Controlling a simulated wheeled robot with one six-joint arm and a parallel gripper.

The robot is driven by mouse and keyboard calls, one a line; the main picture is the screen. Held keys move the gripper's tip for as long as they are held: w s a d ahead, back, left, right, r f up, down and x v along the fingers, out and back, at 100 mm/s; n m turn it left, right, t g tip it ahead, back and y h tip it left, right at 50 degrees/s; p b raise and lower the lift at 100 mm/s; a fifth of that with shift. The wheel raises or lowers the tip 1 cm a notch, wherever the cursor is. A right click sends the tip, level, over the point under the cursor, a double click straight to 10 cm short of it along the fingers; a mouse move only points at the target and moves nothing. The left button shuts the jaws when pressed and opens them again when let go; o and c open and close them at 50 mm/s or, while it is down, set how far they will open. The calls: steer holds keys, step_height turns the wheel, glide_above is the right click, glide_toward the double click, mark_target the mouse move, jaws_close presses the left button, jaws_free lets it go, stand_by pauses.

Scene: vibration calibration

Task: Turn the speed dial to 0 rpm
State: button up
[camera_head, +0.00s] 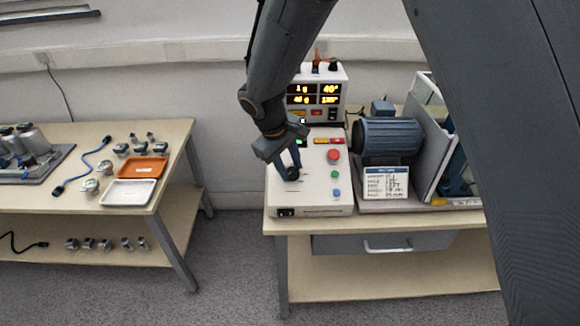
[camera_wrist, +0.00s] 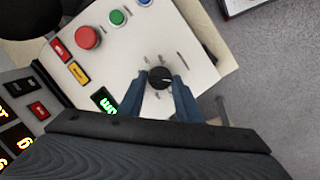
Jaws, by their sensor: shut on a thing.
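The speed dial (camera_wrist: 160,77) is a round black knob with a light pointer line on the white sloped control box (camera_head: 312,190). In the head view the dial (camera_head: 292,174) is partly hidden by my fingers. My gripper (camera_wrist: 160,84) is shut on the dial, with one blue finger on each side of it. In the head view my gripper (camera_head: 290,166) reaches down to the box from above. A small green display (camera_wrist: 104,101) is lit on the box beside my left finger; its reading is not clear. The tick marks around the dial are too small to read.
A red button (camera_head: 333,156), a green button (camera_head: 335,174) and a blue button (camera_head: 337,192) sit right of the dial. A lit meter unit (camera_head: 325,113) stands behind. A blue motor (camera_head: 390,138) is at right. A parts table (camera_head: 175,150) stands left, across a floor gap.

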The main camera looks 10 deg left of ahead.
steer(key=o, duration=1)
steer(key=shift+o, duration=0.2)
steer(key=shift+r, duration=0.1)
steer(key=b+v, duration=0.2)
steer(key=v, duration=0.5)
steer(key=shift+r, duration=0.3)
steer(key=shift+s, duration=0.1)
